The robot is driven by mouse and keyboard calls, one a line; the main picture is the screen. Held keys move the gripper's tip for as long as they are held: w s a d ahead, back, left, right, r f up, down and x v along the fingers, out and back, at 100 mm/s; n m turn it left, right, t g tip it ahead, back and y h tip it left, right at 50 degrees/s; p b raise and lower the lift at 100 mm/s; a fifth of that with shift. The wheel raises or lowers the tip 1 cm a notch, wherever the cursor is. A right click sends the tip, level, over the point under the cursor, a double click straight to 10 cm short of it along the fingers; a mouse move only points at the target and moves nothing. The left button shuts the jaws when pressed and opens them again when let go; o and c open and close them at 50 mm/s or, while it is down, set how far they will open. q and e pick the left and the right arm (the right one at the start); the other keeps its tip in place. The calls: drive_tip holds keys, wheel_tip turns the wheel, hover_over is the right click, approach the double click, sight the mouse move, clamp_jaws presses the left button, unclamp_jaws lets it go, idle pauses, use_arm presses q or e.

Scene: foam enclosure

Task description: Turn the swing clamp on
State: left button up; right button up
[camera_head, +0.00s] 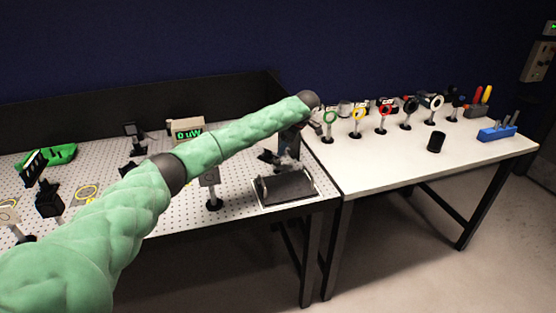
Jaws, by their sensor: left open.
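My left arm, in green padding, reaches from the lower left across the optical table (160,222). Its dark left gripper (289,150) points down near the table's right end and is open. Below it is a grey metal piece (287,164), possibly the swing clamp, at the back of a dark plate with a handle (285,189). The gripper and this piece overlap in the picture, so I cannot tell whether they touch or how the clamp is turned. My right gripper is not in view.
A meter with green digits (186,128) and several posts stand on the optical table. The white table (385,165) at the right holds several ringed optics, a black cup (436,142) and a blue holder (497,133). A dark wall (90,118) closes the back.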

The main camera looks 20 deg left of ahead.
sight(277, 160)
use_arm(q)
drive_tip(key=shift+p+x, duration=1.15)
drive_tip(key=shift+x, duration=2.35)
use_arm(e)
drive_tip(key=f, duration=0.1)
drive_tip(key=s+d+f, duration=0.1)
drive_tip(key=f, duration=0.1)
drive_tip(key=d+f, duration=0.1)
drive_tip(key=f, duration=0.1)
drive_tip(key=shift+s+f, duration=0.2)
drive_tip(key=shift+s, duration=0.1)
use_arm(q)
drive_tip(key=shift+r, duration=0.1)
drive_tip(key=c, duration=1)
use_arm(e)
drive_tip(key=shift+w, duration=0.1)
